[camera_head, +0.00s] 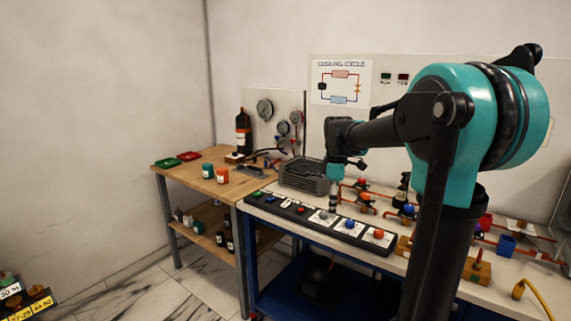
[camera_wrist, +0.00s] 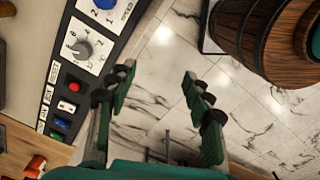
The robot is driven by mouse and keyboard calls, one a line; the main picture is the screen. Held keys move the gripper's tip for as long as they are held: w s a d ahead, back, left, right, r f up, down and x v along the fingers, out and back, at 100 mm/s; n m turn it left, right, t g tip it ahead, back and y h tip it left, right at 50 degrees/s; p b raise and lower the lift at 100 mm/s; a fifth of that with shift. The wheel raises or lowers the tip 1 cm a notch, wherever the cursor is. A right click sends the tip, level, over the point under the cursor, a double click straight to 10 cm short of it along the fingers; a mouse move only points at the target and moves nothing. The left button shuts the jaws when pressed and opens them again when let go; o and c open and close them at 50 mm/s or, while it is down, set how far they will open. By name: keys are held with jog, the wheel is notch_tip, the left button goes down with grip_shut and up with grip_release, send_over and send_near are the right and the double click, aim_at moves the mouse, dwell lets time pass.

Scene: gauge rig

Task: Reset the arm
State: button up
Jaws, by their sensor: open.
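My gripper (camera_head: 333,198) hangs from the end of my arm near the front of the rig bench, by the control strip (camera_head: 298,211). In the wrist view my gripper (camera_wrist: 160,85) has its two green, black-padded fingers apart, with only marble floor showing between them. The control strip (camera_wrist: 90,73) runs along the left of that view, beside the fingers. It carries a grey knob (camera_wrist: 82,48), a blue knob (camera_wrist: 104,3) and several small buttons. In the head view a blue knob (camera_head: 349,223) and a red knob (camera_head: 379,233) sit towards its right end.
A wooden table (camera_head: 190,180) with green and red trays, jars and a black bottle (camera_head: 242,131) stands left. Copper pipes with coloured valves cover the bench behind the strip. A wooden barrel (camera_wrist: 275,40) is at upper right in the wrist view. Marble floor (camera_wrist: 175,45) is clear between.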

jog(key=s+d+f+m+t, duration=0.2)
jog(key=s+f+m, duration=0.5)
jog(key=s+f, duration=0.2)
jog(key=s+d+f+m+t, duration=0.2)
jog(key=s+f+m, duration=0.6)
jog(key=s, duration=0.4)
jog(key=shift+s+f, duration=0.2)
jog(key=shift+f, duration=0.7)
jog(key=shift+a, duration=0.1)
jog(key=shift+c, duration=0.2)
